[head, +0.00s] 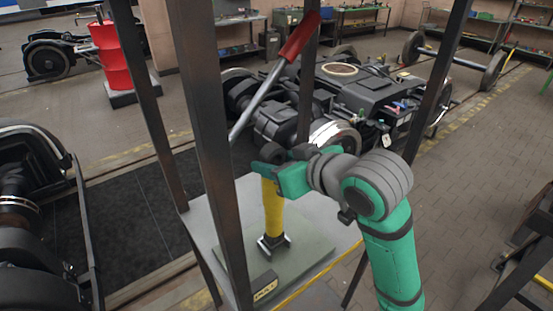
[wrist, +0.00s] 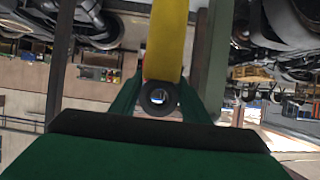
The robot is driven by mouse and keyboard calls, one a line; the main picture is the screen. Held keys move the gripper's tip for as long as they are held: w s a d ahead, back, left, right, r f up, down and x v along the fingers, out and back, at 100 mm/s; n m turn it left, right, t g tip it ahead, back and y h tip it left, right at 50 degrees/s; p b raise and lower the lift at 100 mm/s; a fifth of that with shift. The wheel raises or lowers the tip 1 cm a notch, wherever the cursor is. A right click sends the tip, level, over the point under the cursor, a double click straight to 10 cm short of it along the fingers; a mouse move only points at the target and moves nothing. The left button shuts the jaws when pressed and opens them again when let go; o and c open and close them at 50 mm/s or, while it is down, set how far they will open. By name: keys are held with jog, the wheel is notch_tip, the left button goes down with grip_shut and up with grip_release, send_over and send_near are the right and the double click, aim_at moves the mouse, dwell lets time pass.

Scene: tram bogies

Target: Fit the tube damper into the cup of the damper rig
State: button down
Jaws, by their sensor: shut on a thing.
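The tube damper (head: 273,207) is a yellow tube with a dark ring eye at its top end. It stands about upright. My gripper (head: 278,175) is shut on its upper end. In the wrist view the yellow tube (wrist: 168,40) runs up from the dark eye (wrist: 159,98), between my two fingers. The damper rig has dark posts (head: 205,130) and a grey-green base plate (head: 310,250). A dark, angular cup (head: 273,244) sits on the plate. The damper's lower end meets it in the picture; I cannot tell how deep it sits.
A grey lever with a red handle (head: 299,37) slants up behind a front post of the rig. A small lettered block (head: 264,287) is at the plate's front edge. A dark bogie (head: 365,90) stands behind. The posts stand close around my arm; open floor (head: 470,150) lies right.

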jog(key=shift+f, duration=1.65)
jog(key=c, duration=1)
grip_release()
jog(key=v, duration=1.2)
